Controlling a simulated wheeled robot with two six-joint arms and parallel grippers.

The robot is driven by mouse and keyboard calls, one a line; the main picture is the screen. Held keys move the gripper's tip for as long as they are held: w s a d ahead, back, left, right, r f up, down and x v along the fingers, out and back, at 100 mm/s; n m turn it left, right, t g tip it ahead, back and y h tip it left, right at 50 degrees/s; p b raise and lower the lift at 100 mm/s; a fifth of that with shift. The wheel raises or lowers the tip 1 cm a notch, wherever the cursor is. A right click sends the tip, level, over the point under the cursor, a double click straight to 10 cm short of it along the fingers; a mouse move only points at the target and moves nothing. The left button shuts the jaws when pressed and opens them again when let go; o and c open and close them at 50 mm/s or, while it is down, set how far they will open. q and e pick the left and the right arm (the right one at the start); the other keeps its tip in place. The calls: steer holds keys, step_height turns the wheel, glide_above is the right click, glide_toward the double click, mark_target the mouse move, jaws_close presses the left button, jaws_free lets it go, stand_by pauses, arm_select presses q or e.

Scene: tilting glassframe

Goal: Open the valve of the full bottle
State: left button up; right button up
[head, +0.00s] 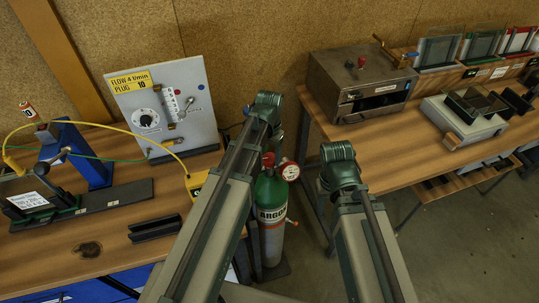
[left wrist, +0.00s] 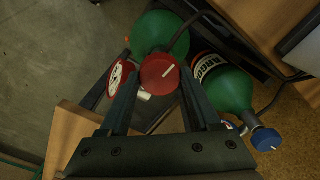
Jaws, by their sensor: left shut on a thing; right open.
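A green argon bottle (head: 271,193) stands on the floor between the benches, partly hidden by my left arm. It has a red valve knob (head: 267,160) and a red-rimmed white gauge (head: 289,171), whose reading I cannot make out. In the left wrist view, my left gripper (left wrist: 156,70) has its fingers on both sides of the red valve knob (left wrist: 160,72) and is shut on it. The gauge (left wrist: 121,77) is beside the left finger. A second green bottle (left wrist: 228,88) with a blue knob (left wrist: 266,139) lies to the right in that view. My right gripper is hidden.
The left bench (head: 110,262) holds a flow panel (head: 165,105) marked "FLOW 4 l/min, PLUG 10", a blue stand (head: 90,155) and a yellow hose (head: 120,128). The right bench (head: 385,150) holds a metal oven box (head: 375,90) and trays. Floor (head: 470,240) at lower right is clear.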

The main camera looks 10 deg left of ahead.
mark_target(270, 158)
arm_select(q)
steer(key=shift+n, duration=0.7)
steer(key=o, duration=1.4)
steer(key=shift+r, duration=0.15)
step_height(270, 158, up, 14)
steer(key=p, duration=1.4)
steer(key=shift+f, duration=0.2)
steer(key=shift+f, duration=0.1)
